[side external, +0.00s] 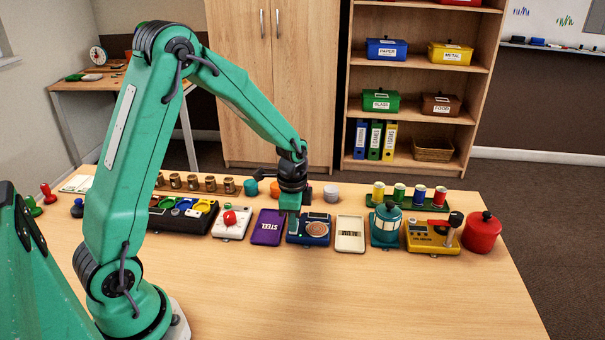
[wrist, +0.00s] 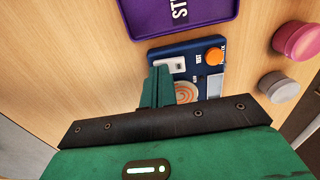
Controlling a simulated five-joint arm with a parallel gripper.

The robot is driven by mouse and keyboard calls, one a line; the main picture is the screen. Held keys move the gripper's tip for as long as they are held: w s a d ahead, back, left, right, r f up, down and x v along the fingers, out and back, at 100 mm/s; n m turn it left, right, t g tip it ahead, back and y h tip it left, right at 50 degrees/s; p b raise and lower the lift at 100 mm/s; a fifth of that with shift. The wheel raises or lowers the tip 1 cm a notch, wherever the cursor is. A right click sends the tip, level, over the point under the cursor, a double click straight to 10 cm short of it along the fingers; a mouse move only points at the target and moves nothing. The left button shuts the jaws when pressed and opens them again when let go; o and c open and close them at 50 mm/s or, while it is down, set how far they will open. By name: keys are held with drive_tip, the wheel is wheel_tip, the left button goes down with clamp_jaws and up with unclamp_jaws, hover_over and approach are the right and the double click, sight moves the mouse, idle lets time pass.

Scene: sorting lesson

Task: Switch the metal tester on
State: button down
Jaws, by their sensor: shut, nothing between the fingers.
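The metal tester is a dark blue box (side external: 321,240) with a round copper coil, in the middle of the row on the table. In the wrist view the tester (wrist: 193,50) shows a white switch panel (wrist: 170,65), an orange round button (wrist: 214,56) and the coil (wrist: 187,92), partly hidden by my fingers. My gripper (side external: 293,228) points down over the left part of the tester. In the wrist view the gripper's fingertips (wrist: 160,72) are together and empty, close by the switch panel. I cannot tell whether they touch it.
A purple STEEL tray (side external: 267,228) lies left of the tester and a cream tray (side external: 350,234) right of it. A teal lantern-like pot (side external: 386,226) and a yellow device (side external: 431,238) stand further right. The table's front (side external: 370,300) is clear.

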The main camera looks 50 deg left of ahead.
wheel_tip(320, 180, up, 7)
idle(1.0)
drive_tip(key=shift+f, duration=0.15)
drive_tip(key=s+d+r+n+t, duration=0.2)
drive_tip(key=s+d+r+n, duration=0.1)
drive_tip(key=s+r, duration=0.4)
drive_tip(key=s+d+r+n+t, duration=0.3)
drive_tip(key=s+r+n, duration=0.3)
drive_tip(key=s, duration=0.5)
drive_tip(key=shift+r+t, duration=0.3)
drive_tip(key=shift+r, duration=0.45)
